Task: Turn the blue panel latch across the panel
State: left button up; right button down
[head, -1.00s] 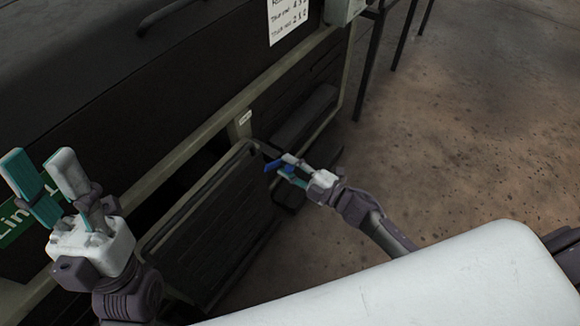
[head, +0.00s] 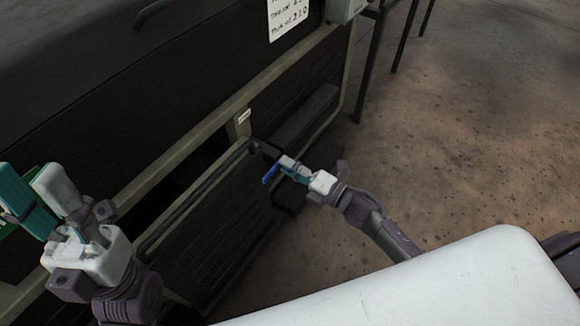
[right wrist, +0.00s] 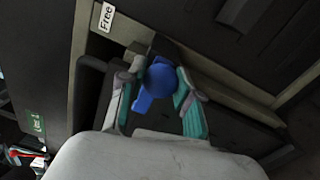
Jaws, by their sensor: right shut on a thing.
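The blue panel latch (head: 270,174) shows small at the top right corner of the dark slatted panel (head: 212,235) in the head view. In the right wrist view its round blue knob (right wrist: 160,79) sits between my fingers, and a blue arm slants down-left from it. My right gripper (head: 287,167) is shut on the latch; its fingers (right wrist: 157,88) stand on either side of the knob. The fingers hide part of the latch in the head view. My left gripper (head: 34,188) is open and empty at the far left, away from the panel.
A pale beam (head: 185,155) runs above the panel, with a small white label (head: 243,117) that reads "Free" in the right wrist view. A dark step-like ledge (head: 305,115) is right of the panel. Thin dark posts (head: 372,60) stand beyond. The brown floor at right is open.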

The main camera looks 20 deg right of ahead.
jog(key=shift+f, duration=0.1)
dwell(0.3)
jog(key=c, duration=0.8)
grip_release()
jog(key=shift+o, duration=0.2)
jog(key=v, duration=1.2)
